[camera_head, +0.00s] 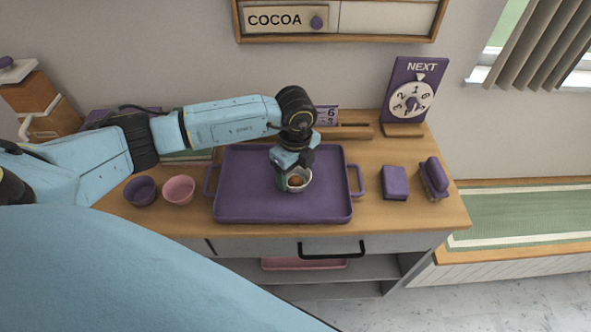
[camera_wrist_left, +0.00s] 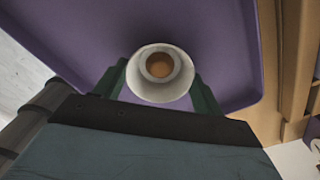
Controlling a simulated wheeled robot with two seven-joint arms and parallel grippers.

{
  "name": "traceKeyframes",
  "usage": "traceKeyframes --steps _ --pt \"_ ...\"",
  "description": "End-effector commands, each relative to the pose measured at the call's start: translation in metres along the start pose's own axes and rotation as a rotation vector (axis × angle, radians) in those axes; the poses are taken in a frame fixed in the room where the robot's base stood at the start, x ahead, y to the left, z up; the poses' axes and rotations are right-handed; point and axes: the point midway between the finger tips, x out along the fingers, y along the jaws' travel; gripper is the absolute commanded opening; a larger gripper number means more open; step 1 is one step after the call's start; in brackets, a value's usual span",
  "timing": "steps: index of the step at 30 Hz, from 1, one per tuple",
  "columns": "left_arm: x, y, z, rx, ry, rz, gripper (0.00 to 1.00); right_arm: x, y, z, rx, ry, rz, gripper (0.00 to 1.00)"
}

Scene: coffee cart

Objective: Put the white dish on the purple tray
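The white dish (camera_head: 299,180) is over the middle-right part of the purple tray (camera_head: 245,190). It holds something brown and round. My left gripper (camera_head: 290,181) is at the dish from above. In the left wrist view the white dish (camera_wrist_left: 160,88) sits between the two green fingers of my left gripper (camera_wrist_left: 160,90), which press on its sides. The purple tray (camera_wrist_left: 90,35) fills the background there. I cannot tell whether the dish touches the tray or is slightly above it. My right gripper is not in view.
A purple bowl (camera_head: 141,191) and a pink bowl (camera_head: 179,190) stand left of the tray. A purple block (camera_head: 395,182) and a purple-handled brush-like object (camera_head: 434,178) are at the right. A NEXT dial sign (camera_head: 413,90) stands behind. The tray's left half is bare.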

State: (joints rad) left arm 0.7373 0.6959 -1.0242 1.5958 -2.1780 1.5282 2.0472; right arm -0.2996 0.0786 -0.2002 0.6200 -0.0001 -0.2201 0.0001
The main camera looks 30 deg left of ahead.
Motion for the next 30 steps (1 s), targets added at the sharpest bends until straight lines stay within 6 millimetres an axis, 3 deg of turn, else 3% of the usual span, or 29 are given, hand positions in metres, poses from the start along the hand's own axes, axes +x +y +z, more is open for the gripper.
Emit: traceKeyframes --steps 1,5,13,17,30 --pt "0.0 0.0 0.0 0.0 0.0 0.0 0.76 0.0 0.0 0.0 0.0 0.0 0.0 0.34" --pt "0.0 0.0 0.0 0.0 0.0 0.0 0.91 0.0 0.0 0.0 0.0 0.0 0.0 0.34" --pt "-0.001 0.0 0.0 0.0 0.0 0.0 0.91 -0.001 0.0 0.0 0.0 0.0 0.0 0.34" --pt "-0.011 -0.001 0.0 0.0 0.0 -0.003 0.91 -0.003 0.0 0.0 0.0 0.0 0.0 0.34" --pt "-0.099 -0.001 0.0 0.0 0.0 -0.004 0.91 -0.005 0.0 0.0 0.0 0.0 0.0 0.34"
